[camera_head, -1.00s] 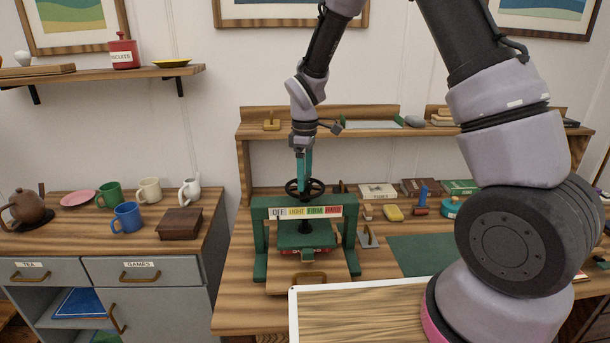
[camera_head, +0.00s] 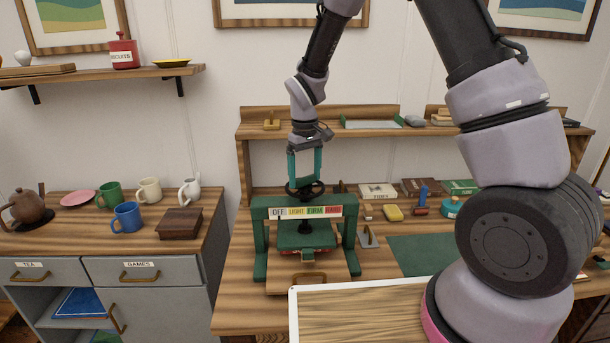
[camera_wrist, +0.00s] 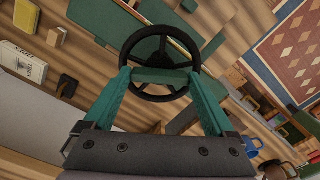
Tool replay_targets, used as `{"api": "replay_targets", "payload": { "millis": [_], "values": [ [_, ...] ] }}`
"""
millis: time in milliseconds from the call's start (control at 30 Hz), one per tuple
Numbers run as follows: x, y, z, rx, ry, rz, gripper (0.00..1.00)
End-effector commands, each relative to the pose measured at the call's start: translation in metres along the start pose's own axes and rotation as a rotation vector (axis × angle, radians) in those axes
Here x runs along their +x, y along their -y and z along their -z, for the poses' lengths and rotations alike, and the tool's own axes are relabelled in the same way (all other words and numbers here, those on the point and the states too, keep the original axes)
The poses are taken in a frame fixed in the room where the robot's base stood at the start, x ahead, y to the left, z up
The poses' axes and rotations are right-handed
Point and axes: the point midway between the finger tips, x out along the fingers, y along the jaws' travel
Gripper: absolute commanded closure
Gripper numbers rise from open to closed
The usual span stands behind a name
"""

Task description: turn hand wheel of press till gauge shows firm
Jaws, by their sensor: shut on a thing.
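The green press (camera_head: 260,243) stands on the bench. Its black hand wheel (camera_head: 304,191) is on top, above the gauge strip (camera_head: 306,212), which reads OFF, LIGHT, FIRM and HARD from left to right. A small dark mark shows near OFF; I cannot clearly tell whether it is the pointer. My gripper (camera_head: 305,182) points down from above with its teal fingers shut on the hand wheel. In the wrist view, the fingers reach opposite sides of the wheel's round rim (camera_wrist: 160,98). The fingers hide part of the rim.
A white-edged board (camera_head: 292,310) lies in front of the press. A green mat (camera_head: 425,255), a yellow block (camera_head: 393,213) and a blue-handled tool (camera_head: 423,195) lie to the right. A shelf (camera_head: 365,131) runs behind. Mugs (camera_head: 127,217) stand on the left cabinet.

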Motion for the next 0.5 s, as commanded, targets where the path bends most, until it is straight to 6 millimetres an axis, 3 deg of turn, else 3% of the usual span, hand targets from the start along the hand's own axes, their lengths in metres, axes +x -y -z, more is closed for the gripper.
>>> {"api": "replay_targets", "payload": {
  "millis": [500],
  "values": [
    [-0.0007,-0.0001,0.0007,0.484,-0.002,0.000,0.66]
  ]
}}
